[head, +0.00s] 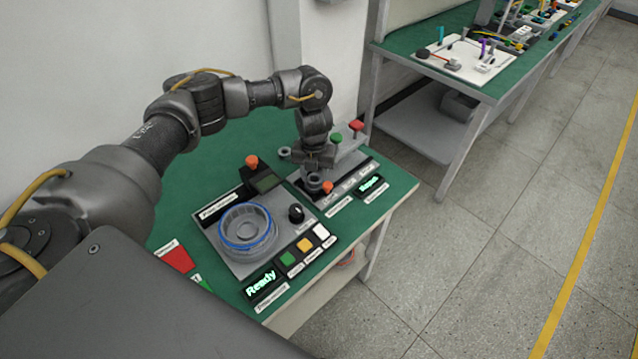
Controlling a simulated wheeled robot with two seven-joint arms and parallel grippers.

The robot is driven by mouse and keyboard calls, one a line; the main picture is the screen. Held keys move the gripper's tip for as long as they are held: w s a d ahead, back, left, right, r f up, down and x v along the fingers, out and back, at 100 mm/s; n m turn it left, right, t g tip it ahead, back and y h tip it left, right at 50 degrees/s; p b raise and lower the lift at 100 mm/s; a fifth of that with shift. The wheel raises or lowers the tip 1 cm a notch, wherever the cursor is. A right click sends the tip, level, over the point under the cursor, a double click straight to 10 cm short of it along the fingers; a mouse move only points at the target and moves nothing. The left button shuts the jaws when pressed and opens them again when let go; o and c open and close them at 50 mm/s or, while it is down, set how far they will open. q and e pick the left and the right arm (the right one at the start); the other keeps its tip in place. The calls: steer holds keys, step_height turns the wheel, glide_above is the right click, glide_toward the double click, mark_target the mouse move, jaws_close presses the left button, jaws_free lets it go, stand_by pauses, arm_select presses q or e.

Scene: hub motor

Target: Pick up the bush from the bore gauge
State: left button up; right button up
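My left gripper (315,166) reaches in from the left and points down over the gauge station (350,182) near the right edge of the green table. A small dark grey ring that looks like the bush (314,183) sits on the station directly below the gripper, beside an orange knob (328,187). The fingers are small and partly hidden, so I cannot tell whether they are open or touching the ring. A second small grey ring (285,153) shows just left of the gripper. My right gripper is not in view.
Left of the gauge station, a grey fixture (222,255) holds a round blue-rimmed hub (247,230). Its display (262,284) reads "Ready", and coloured buttons (304,244) sit in front. Red and green knobs (356,125) stand behind the gripper. Another green workbench (400,45) is at the back right.

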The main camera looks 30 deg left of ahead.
arm_select(q)
steer(key=c, duration=0.6)
steer(key=shift+c, duration=0.2)
steer(key=shift+r, duration=0.1)
steer(key=shift+w+r, duration=0.1)
steer(key=shift+r, duration=0.5)
steer(key=s+d+r, duration=0.2)
steer(key=s+r, duration=0.4)
steer(key=s+d+r, duration=0.2)
steer(key=s+r, duration=0.3)
steer(key=s, duration=0.2)
steer(key=shift+s+d+r+b, duration=0.2)
steer(key=shift+d+r+b, duration=0.05)
steer(key=shift+r+b, duration=0.1)
